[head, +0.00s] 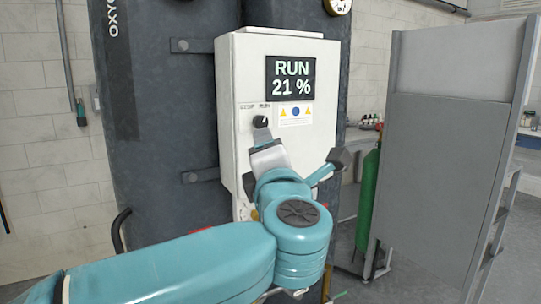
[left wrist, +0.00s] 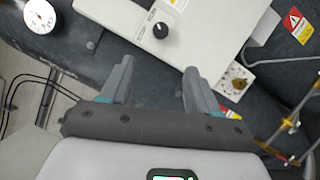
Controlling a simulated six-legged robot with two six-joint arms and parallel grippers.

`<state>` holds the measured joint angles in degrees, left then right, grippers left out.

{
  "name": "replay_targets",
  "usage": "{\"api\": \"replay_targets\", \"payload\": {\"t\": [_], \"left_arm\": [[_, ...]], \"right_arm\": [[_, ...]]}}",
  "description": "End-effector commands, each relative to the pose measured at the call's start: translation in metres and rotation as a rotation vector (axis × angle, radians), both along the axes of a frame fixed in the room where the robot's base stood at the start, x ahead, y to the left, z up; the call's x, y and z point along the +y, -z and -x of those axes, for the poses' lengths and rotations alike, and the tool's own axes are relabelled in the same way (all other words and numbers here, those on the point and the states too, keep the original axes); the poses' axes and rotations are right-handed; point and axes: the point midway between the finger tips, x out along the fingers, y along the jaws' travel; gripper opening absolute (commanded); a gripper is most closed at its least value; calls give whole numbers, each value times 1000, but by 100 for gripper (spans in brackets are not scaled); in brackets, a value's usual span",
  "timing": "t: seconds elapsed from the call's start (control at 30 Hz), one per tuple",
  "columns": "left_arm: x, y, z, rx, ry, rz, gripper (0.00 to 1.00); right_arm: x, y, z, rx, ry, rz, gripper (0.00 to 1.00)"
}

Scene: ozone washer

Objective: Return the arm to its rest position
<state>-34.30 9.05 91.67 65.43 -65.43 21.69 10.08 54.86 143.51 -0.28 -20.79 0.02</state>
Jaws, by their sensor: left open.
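My left arm reaches in from the lower left of the head view, and its left gripper (head: 300,148) is in front of the white control box (head: 233,110). The gripper is open, with its two grey fingers spread and nothing between them in the left wrist view (left wrist: 157,68). The black knob (head: 261,122) is on the box face, close to one finger in the head view. In the left wrist view the knob (left wrist: 161,30) is beyond the fingertips, apart from them. The box's display (head: 291,78) reads RUN 21 %. My right gripper is not in view.
Dark tanks (head: 165,100) stand behind the box. A green cylinder (head: 369,195) and a grey cabinet (head: 440,150) stand to the right. A round gauge (left wrist: 40,16) is at the wrist view's upper left.

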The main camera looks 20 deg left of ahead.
Motion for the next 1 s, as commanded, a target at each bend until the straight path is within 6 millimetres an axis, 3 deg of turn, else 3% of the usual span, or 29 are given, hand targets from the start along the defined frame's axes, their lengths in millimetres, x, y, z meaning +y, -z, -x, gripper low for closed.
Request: {"api": "replay_targets", "payload": {"t": [0.4,0.5,0.57,0.67,0.8,0.9,1.0], "left_arm": [[1,0,-1,0,-1,0,61],[13,2,-7,14,-27,-3,61],[26,15,-20,57,-65,-19,61],[46,69,-53,191,-127,-80,61],[68,182,-87,443,-133,-261,61],[75,267,-94,628,-53,-398,61],[73,352,-83,812,79,-518,61]], "right_arm": [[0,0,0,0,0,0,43],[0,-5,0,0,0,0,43],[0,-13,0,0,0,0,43],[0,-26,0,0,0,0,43],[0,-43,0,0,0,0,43],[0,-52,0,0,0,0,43],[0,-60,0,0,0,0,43]]}}
